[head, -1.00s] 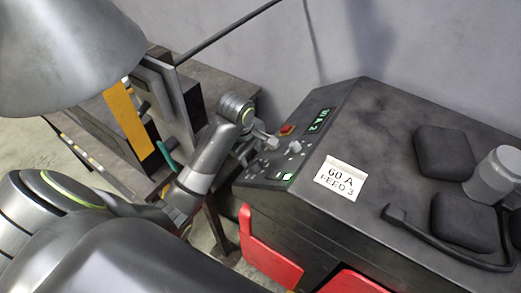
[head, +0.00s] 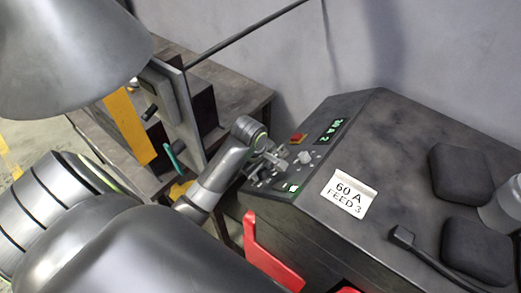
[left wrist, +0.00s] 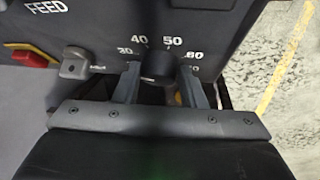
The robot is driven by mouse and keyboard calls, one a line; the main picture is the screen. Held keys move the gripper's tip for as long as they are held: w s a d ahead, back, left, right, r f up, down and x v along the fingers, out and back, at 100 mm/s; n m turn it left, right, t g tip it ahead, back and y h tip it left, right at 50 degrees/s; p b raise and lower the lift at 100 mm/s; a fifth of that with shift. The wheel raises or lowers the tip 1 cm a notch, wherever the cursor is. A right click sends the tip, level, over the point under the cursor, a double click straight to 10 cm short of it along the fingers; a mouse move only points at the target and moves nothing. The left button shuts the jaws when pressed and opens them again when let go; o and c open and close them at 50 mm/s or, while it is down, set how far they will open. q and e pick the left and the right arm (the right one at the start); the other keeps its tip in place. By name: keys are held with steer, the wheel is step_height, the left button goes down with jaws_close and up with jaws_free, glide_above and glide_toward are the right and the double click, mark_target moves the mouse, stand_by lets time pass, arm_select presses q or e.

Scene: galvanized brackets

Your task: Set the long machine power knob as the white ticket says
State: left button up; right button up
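The white ticket (head: 348,194) on the machine (head: 400,130) top reads "60 A FEED 3". In the left wrist view the black power knob (left wrist: 156,67) sits amid a scale marked 30, 40, 50, 60 and partly hidden 70. My left gripper (left wrist: 158,76) is open, with one finger on each side of this knob. A narrow gap shows at the right finger; contact at the left is unclear. The knob's pointer is not clear. In the head view my left gripper (head: 266,163) covers part of the sloped panel and hides the knob.
A green display (head: 331,131) shows an "A" value, its digits hard to read, with 2 below. A red button (head: 298,137) is beside it. A grey lever-like control (left wrist: 75,63) is left of the knob. A red part (head: 265,255) hangs on the machine's front.

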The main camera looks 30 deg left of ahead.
arm_select(q)
steer(key=shift+m, duration=0.3)
steer(key=shift+s+a+f+m+t+h, duration=0.1)
steer(key=shift+s+m+t+h, duration=0.1)
steer(key=shift+m+t, duration=0.3)
steer(key=shift+s+a+f+m+t+h, duration=0.1)
steer(key=shift+m+t+h, duration=0.1)
steer(key=shift+m+t, duration=0.25)
steer(key=shift+a+m+t+h, duration=0.1)
steer(key=shift+m+t+h, duration=0.85)
steer(key=shift+m, duration=0.9)
steer(key=o, duration=0.7)
steer(key=shift+r, duration=0.1)
step_height(320, 180, up, 10)
steer(key=shift+f+b, duration=0.15)
steer(key=shift+b, duration=0.6)
